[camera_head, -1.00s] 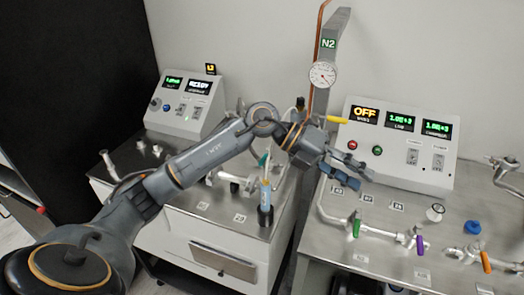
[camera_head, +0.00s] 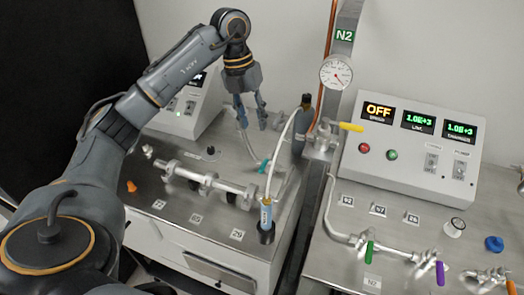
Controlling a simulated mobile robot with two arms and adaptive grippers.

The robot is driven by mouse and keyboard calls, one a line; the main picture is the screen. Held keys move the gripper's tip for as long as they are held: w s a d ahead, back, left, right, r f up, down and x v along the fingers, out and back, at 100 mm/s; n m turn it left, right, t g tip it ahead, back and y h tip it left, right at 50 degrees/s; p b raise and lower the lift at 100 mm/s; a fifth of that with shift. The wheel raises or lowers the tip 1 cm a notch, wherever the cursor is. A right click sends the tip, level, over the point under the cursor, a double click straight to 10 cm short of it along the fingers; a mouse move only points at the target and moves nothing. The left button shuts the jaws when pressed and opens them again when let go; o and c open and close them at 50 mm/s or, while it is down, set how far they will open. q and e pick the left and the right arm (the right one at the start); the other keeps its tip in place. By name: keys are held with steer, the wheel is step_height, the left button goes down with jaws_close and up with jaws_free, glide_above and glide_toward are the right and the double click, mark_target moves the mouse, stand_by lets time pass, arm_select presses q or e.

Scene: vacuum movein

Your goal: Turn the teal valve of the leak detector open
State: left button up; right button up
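The teal valve handle (camera_head: 263,166) is small and sits on the left bench, beside a standing blue-and-white tube. My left gripper (camera_head: 252,118) points down above and slightly left of the teal handle, with its two blue fingers spread and nothing between them. It looks apart from the handle. The leak detector's console (camera_head: 185,118) stands at the back of the left bench, partly hidden behind my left arm. My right gripper is not in view.
Metal piping with flanges (camera_head: 205,183) lies across the left bench. A dark upright cylinder (camera_head: 300,125) stands close right of my gripper. The right bench holds a console (camera_head: 410,150), a yellow handle (camera_head: 351,127), a green handle (camera_head: 369,250) and a purple handle (camera_head: 440,272).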

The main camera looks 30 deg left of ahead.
arm_select(q)
steer(key=p, duration=0.1)
glide_toward(264, 162)
steer(key=f, duration=0.3)
steer(key=d+f+p, duration=0.1)
steer(key=f, duration=0.3)
steer(key=shift+d+f, duration=0.1)
steer(key=shift+d, duration=0.1)
steer(key=shift+f, duration=0.4)
jaws_close()
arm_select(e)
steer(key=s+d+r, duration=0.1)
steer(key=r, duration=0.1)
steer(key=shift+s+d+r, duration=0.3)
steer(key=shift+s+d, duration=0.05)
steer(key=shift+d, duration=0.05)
